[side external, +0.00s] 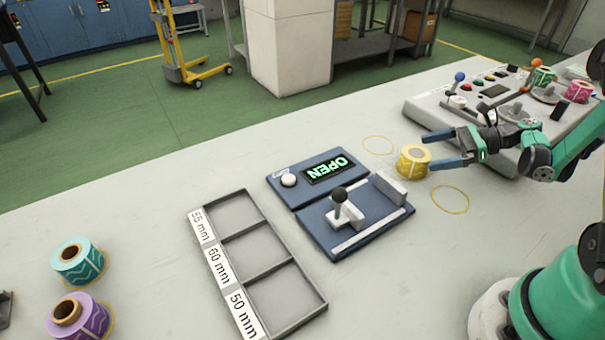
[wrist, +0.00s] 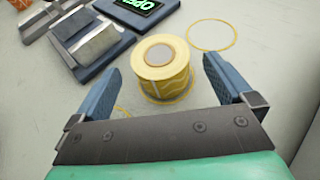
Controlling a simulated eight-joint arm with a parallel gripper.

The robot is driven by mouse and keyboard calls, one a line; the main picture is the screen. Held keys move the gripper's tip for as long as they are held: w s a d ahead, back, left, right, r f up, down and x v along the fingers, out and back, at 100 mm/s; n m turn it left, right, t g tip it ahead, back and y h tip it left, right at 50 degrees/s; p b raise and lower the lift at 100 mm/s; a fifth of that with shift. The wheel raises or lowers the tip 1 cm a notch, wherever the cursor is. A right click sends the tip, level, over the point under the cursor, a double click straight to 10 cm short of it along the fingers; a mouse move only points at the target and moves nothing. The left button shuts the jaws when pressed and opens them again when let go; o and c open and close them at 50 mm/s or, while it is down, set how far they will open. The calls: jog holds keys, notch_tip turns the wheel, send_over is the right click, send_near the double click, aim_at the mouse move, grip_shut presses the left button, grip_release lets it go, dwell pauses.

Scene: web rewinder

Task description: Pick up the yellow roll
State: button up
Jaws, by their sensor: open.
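The yellow roll (side external: 413,160) stands upright on the grey table, just right of the blue fixture in the side view. In the wrist view the yellow roll (wrist: 162,68) shows its top face and core, ahead of and between my finger tips. My gripper (side external: 440,148) is open, low over the table, with one blue finger on the far side of the roll and the other on the near side. In the wrist view my gripper (wrist: 158,82) has a finger to the left and right of the roll, with gaps on both sides. It holds nothing.
A blue fixture (side external: 318,228) with a black-knobbed clamp and an OPEN display (side external: 328,168) stand left of the roll. A labelled three-compartment tray (side external: 244,221) is empty. Teal (side external: 77,262) and purple (side external: 80,316) rolls stand far left. A grey machine (side external: 430,108) is behind my gripper.

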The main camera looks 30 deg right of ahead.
aim_at(422, 153)
jog(key=x, duration=0.4)
jog(key=c, duration=1.2)
